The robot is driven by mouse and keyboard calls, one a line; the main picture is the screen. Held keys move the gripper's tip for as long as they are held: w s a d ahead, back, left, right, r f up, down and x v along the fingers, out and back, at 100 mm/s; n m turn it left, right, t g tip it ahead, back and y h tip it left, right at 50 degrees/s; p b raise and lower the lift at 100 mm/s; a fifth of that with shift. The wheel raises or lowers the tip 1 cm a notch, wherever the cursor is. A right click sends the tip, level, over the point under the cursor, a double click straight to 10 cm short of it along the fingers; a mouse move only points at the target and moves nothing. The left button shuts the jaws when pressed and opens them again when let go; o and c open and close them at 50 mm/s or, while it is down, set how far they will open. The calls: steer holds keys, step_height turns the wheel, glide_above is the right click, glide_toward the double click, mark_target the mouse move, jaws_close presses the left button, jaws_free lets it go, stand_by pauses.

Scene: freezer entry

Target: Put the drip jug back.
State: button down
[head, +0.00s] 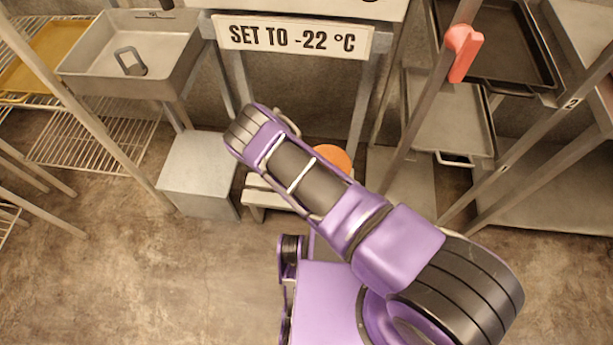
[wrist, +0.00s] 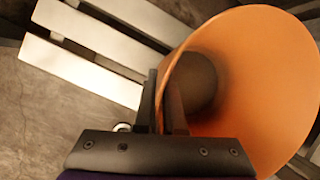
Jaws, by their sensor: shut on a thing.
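The orange drip jug (wrist: 258,62) fills the right of the wrist view, with its open mouth facing the camera and a dark interior. My gripper (wrist: 162,92) is shut on the left side of its wall, near the rim. In the head view, only a small orange part of the jug (head: 334,157) shows beyond my purple arm. My arm hides the rest of the jug and my gripper there. I cannot tell whether the jug touches the surface below it.
A pale slatted stand (wrist: 82,70) lies below and left of the jug; it also shows in the head view (head: 262,194). A grey metal box (head: 198,172) stands left of it. A sign (head: 292,38) reads "SET TO -22 °C". Racks with trays (head: 450,122) stand right. Front floor is clear.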

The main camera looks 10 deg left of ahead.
steer(key=shift+w+f, duration=0.1)
steer(key=shift+f, duration=0.3)
steer(key=c, duration=1)
jaws_free()
steer(key=shift+r, duration=0.1)
steer(key=shift+r, duration=0.35)
steer(key=p+v, duration=0.3)
steer(key=v, duration=0.8)
steer(key=shift+s+r, duration=0.2)
steer(key=shift+s, duration=0.05)
